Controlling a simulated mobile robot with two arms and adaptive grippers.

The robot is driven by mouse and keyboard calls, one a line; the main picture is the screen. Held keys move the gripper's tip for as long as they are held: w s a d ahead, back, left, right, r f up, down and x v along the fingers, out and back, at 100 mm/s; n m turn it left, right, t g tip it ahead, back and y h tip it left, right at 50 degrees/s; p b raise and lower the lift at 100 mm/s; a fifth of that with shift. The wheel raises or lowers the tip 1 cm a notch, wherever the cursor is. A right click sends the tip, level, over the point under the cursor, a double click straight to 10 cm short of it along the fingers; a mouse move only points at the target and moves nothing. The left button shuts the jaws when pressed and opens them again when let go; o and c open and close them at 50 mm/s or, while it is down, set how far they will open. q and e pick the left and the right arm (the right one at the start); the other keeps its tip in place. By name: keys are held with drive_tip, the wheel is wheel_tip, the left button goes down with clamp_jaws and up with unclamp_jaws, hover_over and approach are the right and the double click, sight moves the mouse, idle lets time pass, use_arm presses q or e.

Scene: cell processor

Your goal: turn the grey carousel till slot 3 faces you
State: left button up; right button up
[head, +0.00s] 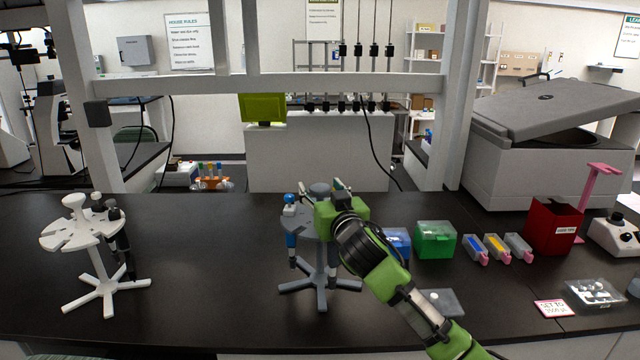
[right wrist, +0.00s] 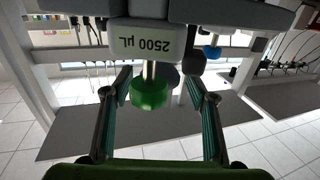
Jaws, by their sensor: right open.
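The grey carousel (head: 320,262) stands upright on the black bench in the middle of the head view, on a star-shaped foot. A blue pipette (head: 290,228) hangs at its left side. My right gripper (head: 324,187) is at the carousel's top, hiding much of its right side. In the right wrist view its two fingers (right wrist: 158,88) are apart, on either side of a green-knobbed pipette (right wrist: 150,93) with a white label reading 2500 µL. I cannot tell whether either finger touches it. Slot numbers are not readable. My left gripper is not in view.
A white carousel (head: 75,232) with a black pipette stands on the left. Right of the grey carousel are a green box (head: 435,240), small coloured holders (head: 497,248) and a red bin (head: 553,226). Bare bench lies between the two carousels.

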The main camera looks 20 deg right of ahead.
drive_tip(key=shift+w, duration=0.65)
drive_tip(key=shift+c, duration=0.3)
clamp_jaws()
drive_tip(key=shift+f, duration=0.1)
drive_tip(key=m+g+h+b, duration=0.1)
drive_tip(key=m+h+b, duration=0.2)
drive_tip(key=h+b, duration=0.2)
drive_tip(key=shift+m+b, duration=0.3)
drive_tip(key=shift+b, duration=0.05)
drive_tip(key=shift+m+h+b, duration=0.4)
drive_tip(key=shift+h+b, duration=0.05)
drive_tip(key=shift+h, duration=0.35)
drive_tip(key=shift+r+g, duration=0.2)
drive_tip(key=shift+g, duration=0.1)
drive_tip(key=shift+o, duration=0.3)
unclamp_jaws()
drive_tip(key=shift+f, duration=0.1)
drive_tip(key=shift+s, duration=0.1)
